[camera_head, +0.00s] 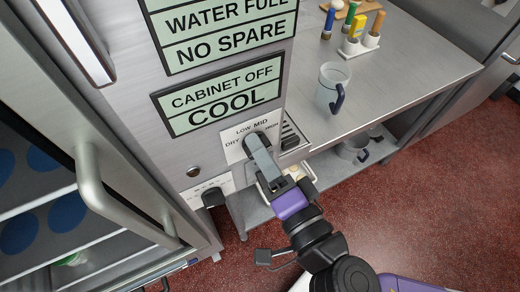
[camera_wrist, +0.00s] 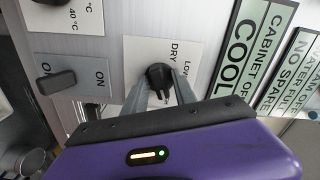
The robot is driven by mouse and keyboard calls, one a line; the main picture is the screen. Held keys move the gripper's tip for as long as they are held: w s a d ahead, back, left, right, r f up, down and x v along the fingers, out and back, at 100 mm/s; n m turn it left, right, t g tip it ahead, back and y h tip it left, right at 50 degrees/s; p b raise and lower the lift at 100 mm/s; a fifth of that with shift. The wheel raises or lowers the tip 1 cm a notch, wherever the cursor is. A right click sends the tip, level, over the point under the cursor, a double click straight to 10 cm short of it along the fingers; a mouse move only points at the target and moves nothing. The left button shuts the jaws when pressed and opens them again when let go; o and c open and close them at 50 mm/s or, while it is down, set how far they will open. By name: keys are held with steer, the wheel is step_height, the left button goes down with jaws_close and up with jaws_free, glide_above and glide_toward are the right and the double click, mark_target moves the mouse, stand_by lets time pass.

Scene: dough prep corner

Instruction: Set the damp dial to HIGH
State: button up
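The damp dial (camera_wrist: 159,76) is a black knob on a white plate (camera_wrist: 140,50) on the steel cabinet front; DRY and LOW are readable beside it in the wrist view. In the head view its plate (camera_head: 236,152) reads DRY, LOW, MID and a partly covered HIGH, and my gripper hides the knob. My gripper (camera_head: 256,142) reaches up to the dial. In the wrist view its two grey fingers (camera_wrist: 161,84) stand apart, one on either side of the knob. I cannot make out which mark the knob points at.
A second black knob (camera_wrist: 57,82) on an ON/OFF plate sits below the dial plate. Label panels (camera_head: 220,96) read CABINET OFF and COOL above. A cabinet door handle (camera_head: 110,195) juts out at left.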

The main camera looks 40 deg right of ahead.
steer(key=shift+o, duration=0.4)
steer(key=v, duration=0.6)
steer(key=shift+p, duration=0.35)
stand_by(0.4)
steer(key=s+a+f+n+g+y, duration=0.25)
steer(key=a+f+n+y, duration=0.6)
steer(key=n, duration=0.95)
steer(key=s+d+f+h+b, duration=0.1)
steer(key=s+d+h+b, duration=0.1)
steer(key=s+d, duration=0.5)
steer(key=d+h, duration=0.1)
steer(key=d, duration=0.2)
steer(key=shift+s, duration=0.4)
